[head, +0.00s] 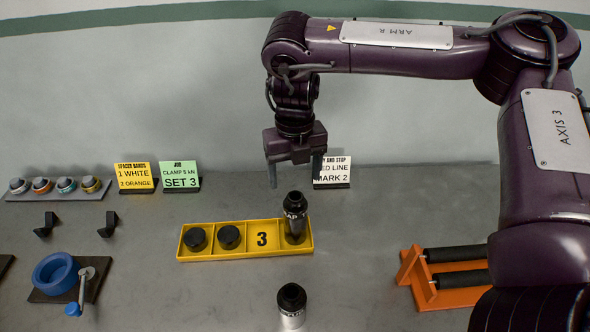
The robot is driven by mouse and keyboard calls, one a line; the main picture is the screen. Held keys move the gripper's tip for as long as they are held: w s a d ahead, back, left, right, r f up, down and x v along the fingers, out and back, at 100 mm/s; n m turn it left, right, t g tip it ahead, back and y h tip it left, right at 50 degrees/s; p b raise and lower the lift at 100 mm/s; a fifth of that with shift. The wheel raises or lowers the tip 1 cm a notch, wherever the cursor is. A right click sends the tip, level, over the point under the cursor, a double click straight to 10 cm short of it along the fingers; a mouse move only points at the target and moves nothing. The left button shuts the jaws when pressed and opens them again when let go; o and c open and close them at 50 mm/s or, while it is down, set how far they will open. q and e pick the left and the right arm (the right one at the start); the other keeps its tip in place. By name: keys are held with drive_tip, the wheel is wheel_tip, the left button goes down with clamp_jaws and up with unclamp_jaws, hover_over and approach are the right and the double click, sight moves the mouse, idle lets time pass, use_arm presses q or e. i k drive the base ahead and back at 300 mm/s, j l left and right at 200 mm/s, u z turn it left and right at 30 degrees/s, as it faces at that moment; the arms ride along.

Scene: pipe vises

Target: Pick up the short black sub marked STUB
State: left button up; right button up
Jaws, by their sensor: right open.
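No marking that reads STUB is legible. Two short black round pieces sit in the left compartments of the yellow tray (212,256), the first piece (195,239) and the second piece (230,237); I cannot read a label on either. A taller black piece (295,217) with white lettering that seems to end in "AP" stands upright in the tray's right end. A black-topped piece with a pale lower part (291,305) stands in front of the tray, its lettering unclear. My right gripper (295,173) is open and empty, fingers down, above and behind the taller piece. My left gripper is out of view.
An orange stand with black rollers (456,270) is at the right, near my right arm. A blue ring vise (57,273) is at the left. Sign cards (181,177) and a rack of coloured rings (60,188) line the back.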

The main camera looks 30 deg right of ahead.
sight(291, 297)
drive_tip(key=k, duration=1.5)
